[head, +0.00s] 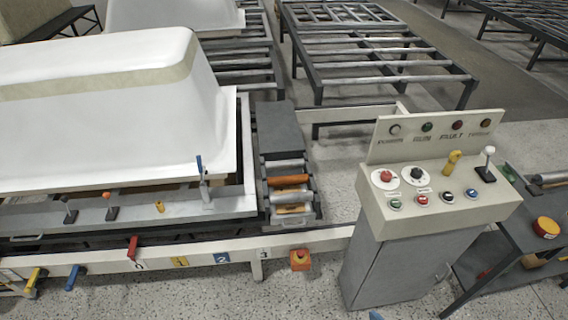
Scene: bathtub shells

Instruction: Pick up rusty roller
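A rusty orange-brown roller (288,180) lies crosswise in a narrow dark frame (264,205), to the right of the large white tub shell. A grey metal roller (285,167) lies just behind it. Another pale roller with brownish patches near it (292,209) lies toward the front of the same frame. Neither of my grippers can be made out in the head view.
A white tub shell (110,110) fills the left. A control console (430,200) with buttons and levers stands to the right. A dark cart (535,215) is at the far right. Roller tables (365,50) stand behind. Coloured levers line the front rail (190,250).

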